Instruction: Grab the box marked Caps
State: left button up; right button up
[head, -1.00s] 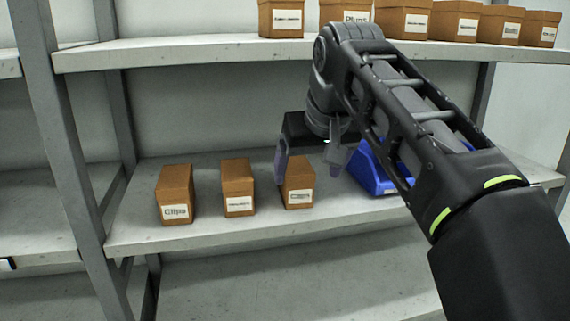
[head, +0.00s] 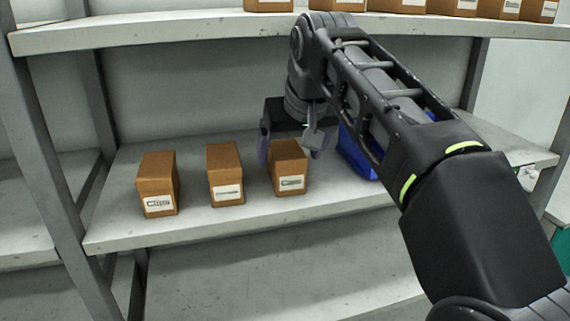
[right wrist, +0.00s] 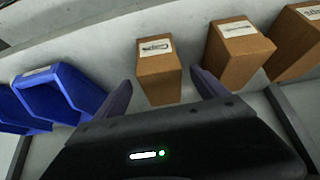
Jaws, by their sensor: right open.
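The box marked Caps (head: 290,172) is a brown carton with a white label. It stands upright on the middle shelf, rightmost of three boxes. My right gripper (head: 290,150) is open, with one finger toward each side of the box's upper part. In the right wrist view, the Caps box (right wrist: 159,80) lies ahead, between the fingertips of the open right gripper (right wrist: 162,86). Nothing is held, and I cannot tell whether a finger touches the box. My left gripper is not in view.
The middle box (head: 225,172), its label too small to read, and the Clips box (head: 157,182) stand to the left on the same shelf (head: 240,225). A blue bin (head: 356,158) is close on the right, partly behind my arm. More boxes line the upper shelf (head: 180,32).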

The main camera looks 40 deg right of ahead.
jog(key=p+x, duration=0.1)
jog(key=x, duration=0.4)
jog(key=shift+w, duration=0.1)
dwell(0.3)
jog(key=shift+c, duration=0.3)
jog(key=c, duration=1.7)
